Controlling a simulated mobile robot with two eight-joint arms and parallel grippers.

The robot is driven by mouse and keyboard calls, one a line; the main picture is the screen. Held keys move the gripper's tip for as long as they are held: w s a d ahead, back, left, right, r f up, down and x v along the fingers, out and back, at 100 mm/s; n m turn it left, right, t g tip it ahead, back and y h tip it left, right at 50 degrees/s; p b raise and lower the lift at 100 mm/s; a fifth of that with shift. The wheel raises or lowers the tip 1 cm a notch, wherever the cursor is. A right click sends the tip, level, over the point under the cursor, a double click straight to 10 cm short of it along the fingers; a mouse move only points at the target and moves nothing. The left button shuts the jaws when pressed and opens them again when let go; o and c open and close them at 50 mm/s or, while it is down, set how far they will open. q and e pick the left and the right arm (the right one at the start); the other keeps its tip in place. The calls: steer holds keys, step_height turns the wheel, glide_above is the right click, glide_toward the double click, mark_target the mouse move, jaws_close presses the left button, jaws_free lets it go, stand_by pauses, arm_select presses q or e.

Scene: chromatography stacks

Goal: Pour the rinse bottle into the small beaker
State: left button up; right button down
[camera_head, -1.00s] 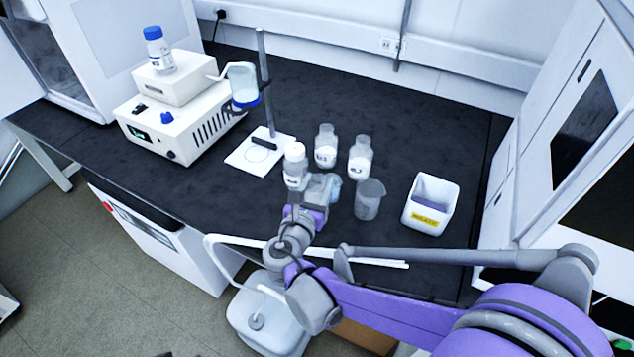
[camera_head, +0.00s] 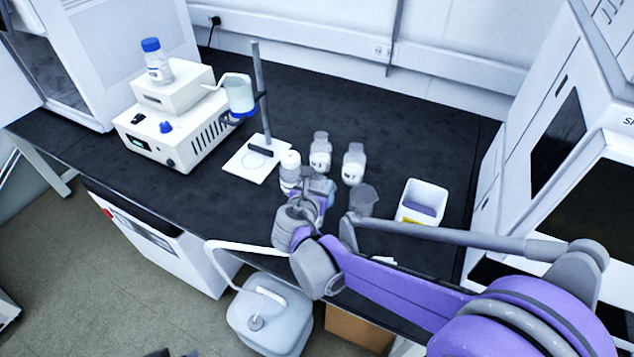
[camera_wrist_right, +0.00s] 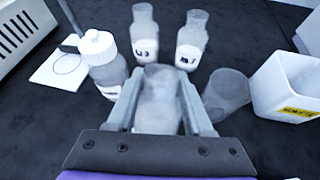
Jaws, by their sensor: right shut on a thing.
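My right gripper (camera_wrist_right: 162,105) is shut on a clear glass vessel (camera_wrist_right: 160,96), which stands between its fingers in the right wrist view. I cannot tell whether this vessel is a bottle or a beaker, or whether it touches the bench. In the head view my right gripper (camera_head: 318,188) is low over the bench's front part, and my wrist hides most of the vessel. A grey translucent beaker (camera_wrist_right: 226,94) stands just right of the gripper; it also shows in the head view (camera_head: 363,201). A white-capped bottle (camera_wrist_right: 106,68) stands to the left. My left gripper is not in view.
Two labelled bottles (camera_head: 320,152) (camera_head: 354,166) stand behind the gripper. A white bin (camera_head: 424,190) is at the right. A stand with a white base (camera_head: 250,165) and a white instrument (camera_head: 180,140) are at the left. The bench behind the bottles is clear.

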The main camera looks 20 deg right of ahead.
steer(key=shift+w+d, duration=0.1)
steer(key=shift+d, duration=0.1)
stand_by(0.3)
steer(key=shift+w+d+g+y+p, duration=0.15)
steer(key=shift+w+g+y+p, duration=0.15)
steer(key=shift+g+y, duration=0.1)
steer(key=shift+f, duration=0.15)
steer(key=shift+g+y, duration=0.3)
steer(key=shift+g, duration=0.1)
steer(key=shift+d+p, duration=0.1)
steer(key=shift+p, duration=0.25)
steer(key=shift+f, duration=0.2)
steer(key=shift+g+y, duration=0.3)
